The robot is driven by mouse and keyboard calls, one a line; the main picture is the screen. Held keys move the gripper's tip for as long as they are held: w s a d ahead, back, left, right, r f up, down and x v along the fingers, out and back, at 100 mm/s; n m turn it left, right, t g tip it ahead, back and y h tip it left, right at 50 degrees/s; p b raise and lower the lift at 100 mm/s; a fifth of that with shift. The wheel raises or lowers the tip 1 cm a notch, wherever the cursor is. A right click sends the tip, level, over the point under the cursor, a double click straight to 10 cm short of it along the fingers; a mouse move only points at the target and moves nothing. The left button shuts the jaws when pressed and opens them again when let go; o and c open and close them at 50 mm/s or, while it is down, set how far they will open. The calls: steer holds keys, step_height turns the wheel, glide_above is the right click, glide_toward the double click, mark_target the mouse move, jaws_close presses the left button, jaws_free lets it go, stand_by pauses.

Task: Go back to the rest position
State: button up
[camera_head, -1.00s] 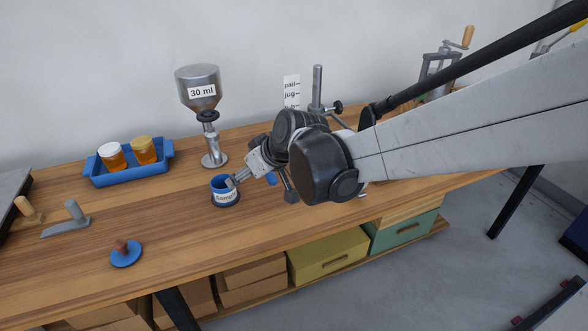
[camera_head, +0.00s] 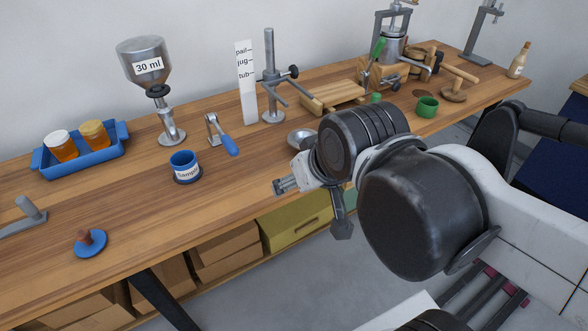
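My gripper (camera_head: 281,186) is near the front edge of the wooden workbench, to the right of the blue sample cup and apart from it. Its fingers point left, and nothing shows between them. The fingers are small in this view, so how far apart they stand is hard to tell. The blue cup (camera_head: 186,168) with a "Sample" label stands upright on the bench. My arm comes in from the right and hides part of the bench's front edge.
A blue tray (camera_head: 124,137) with two honey jars is at the left. A 30 ml funnel dispenser (camera_head: 141,67), a blue-handled tool (camera_head: 229,145), a metal stand (camera_head: 270,80) and a metal bowl (camera_head: 301,138) stand behind. A blue disc (camera_head: 90,249) lies front left. The bench (camera_head: 150,215) is bare between disc and cup.

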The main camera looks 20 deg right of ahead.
steer(key=shift+s+d, duration=0.1)
steer(key=shift+s, duration=0.05)
step_height(320, 180, up, 2)
steer(key=shift+r+p, duration=0.1)
steer(key=shift+p, duration=1.05)
